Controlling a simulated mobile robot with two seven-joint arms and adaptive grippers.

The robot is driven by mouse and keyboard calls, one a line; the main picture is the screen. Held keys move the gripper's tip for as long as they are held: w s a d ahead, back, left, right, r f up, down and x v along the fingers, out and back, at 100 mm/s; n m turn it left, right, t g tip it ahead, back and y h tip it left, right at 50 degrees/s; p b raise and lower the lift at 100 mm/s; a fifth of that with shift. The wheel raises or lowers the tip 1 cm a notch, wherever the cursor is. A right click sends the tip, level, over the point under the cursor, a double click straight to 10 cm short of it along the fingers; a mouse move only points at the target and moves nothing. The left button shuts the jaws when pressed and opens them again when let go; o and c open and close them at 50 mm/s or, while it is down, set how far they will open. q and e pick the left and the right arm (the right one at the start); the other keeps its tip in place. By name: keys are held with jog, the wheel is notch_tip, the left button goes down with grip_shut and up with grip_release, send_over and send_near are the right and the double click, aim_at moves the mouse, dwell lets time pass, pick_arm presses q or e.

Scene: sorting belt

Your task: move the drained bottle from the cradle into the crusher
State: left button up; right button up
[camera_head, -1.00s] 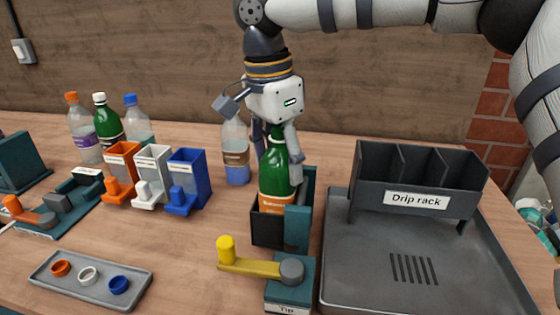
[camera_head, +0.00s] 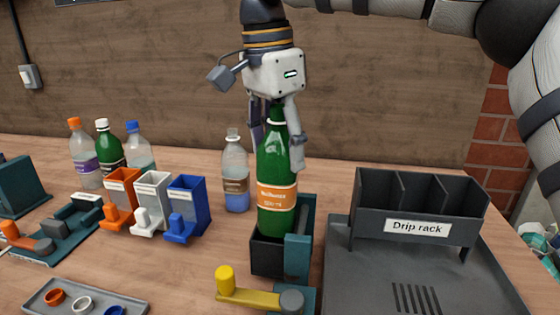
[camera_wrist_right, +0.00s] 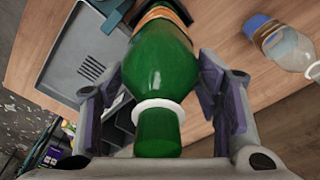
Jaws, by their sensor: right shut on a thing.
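The green bottle (camera_head: 277,165) with an orange label stands upright at the dark cradle (camera_head: 267,257) with teal sides. Its lower end is hidden behind the cradle's front wall. My right gripper (camera_head: 277,150) comes from above and is shut on the bottle's upper part, one finger on each side. In the right wrist view the bottle (camera_wrist_right: 160,75) lies between the two finger pads, with its white neck ring and green neck nearest the camera. No crusher can be told for certain. My left gripper is not in view.
A yellow crank handle (camera_head: 245,293) stands in front of the cradle. A clear bottle (camera_head: 235,175) stands close behind left. The drip rack (camera_head: 420,205) is at right. Orange, white and blue bins (camera_head: 187,205) are left, several bottles (camera_head: 110,150) behind them.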

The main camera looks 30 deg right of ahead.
aim_at(281, 105)
jog(key=shift+r, duration=0.4)
jog(key=shift+r, duration=3)
jog(key=shift+c, duration=0.4)
